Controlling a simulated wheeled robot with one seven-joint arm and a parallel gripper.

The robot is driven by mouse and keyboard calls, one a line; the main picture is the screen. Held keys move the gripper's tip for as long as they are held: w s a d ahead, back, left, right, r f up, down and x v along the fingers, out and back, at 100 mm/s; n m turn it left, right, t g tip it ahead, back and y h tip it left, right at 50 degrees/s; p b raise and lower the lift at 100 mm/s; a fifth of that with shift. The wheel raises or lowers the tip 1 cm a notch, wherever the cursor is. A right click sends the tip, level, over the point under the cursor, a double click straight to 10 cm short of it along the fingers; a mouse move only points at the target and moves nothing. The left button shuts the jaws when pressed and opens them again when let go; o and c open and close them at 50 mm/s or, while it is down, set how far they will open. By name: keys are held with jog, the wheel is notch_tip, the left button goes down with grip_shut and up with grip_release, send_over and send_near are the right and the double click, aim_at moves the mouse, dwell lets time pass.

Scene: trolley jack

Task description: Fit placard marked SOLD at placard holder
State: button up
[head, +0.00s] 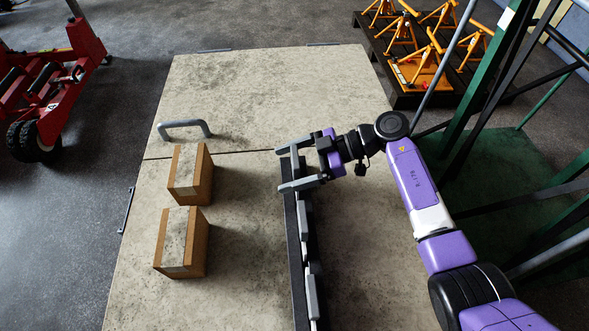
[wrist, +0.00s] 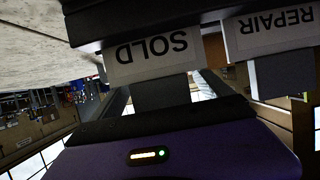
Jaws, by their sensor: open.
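The SOLD placard (wrist: 152,57) stands in a black rail, upside down in the wrist view because that picture is inverted. A dark grey tab (wrist: 160,93) shows at its top edge. My gripper (head: 284,169) is open at the far end of the black rail (head: 295,265), its two grey fingers spread apart. In the wrist view the SOLD placard is just ahead of my purple gripper body (wrist: 190,150). I cannot tell whether the fingers touch it. The placard holder is not clearly identifiable in either view.
A REPAIR placard (wrist: 272,32) stands beside SOLD in the rail. Two cardboard boxes (head: 182,241) and a grey handle (head: 184,124) are left on the pale board (head: 250,85). A red jack (head: 55,90) stands left; yellow stands (head: 430,50) and green frames are right.

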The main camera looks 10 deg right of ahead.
jog(key=shift+a+f, duration=0.25)
jog(key=shift+a, duration=0.35)
jog(key=shift+c, duration=0.2)
jog(key=c, duration=1.4)
